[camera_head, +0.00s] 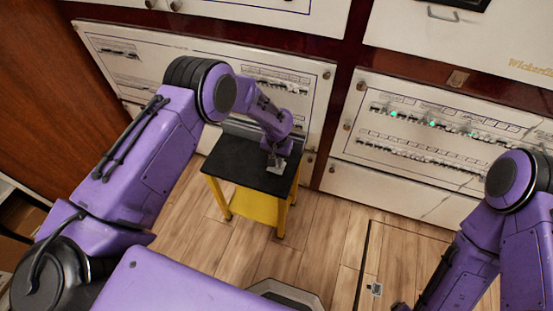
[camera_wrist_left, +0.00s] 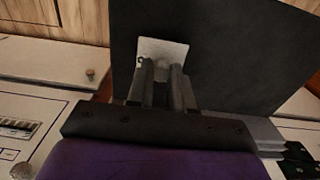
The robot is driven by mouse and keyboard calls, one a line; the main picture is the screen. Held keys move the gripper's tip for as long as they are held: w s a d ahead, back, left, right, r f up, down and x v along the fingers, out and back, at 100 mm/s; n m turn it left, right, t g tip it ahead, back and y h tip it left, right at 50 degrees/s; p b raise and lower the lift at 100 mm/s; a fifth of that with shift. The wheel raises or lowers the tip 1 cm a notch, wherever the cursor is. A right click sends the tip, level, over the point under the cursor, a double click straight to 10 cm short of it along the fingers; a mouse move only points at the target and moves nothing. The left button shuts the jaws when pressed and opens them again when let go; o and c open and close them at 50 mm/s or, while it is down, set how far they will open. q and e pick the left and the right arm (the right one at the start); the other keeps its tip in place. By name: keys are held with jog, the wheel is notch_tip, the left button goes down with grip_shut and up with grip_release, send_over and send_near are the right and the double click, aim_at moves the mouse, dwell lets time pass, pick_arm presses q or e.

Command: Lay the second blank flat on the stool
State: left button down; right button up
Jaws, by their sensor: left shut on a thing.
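A small light grey blank (camera_head: 279,167) is at my left gripper (camera_head: 275,158), over the right part of the stool's black top (camera_head: 235,162). In the left wrist view the blank (camera_wrist_left: 163,47) is a pale plate at the fingertips (camera_wrist_left: 162,72), against the black stool top (camera_wrist_left: 240,55). My left gripper is shut on the blank. The blank looks close to the top, but I cannot tell whether it touches. The fingers hide part of it. I see no other blank clearly on the stool.
The stool has yellow legs (camera_head: 280,218) and stands on a wood floor before white breaker panels (camera_head: 125,55). Another panel (camera_head: 425,130) with green lights is at right. A grey bar (camera_head: 238,128) runs behind the stool top.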

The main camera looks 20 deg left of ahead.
pick_arm(q)
jog(key=shift+f+b, duration=0.4)
jog(key=shift+f, duration=0.15)
jog(key=c, duration=0.9)
grip_release()
notch_tip(320, 180, up, 11)
jog(key=shift+f, duration=0.15)
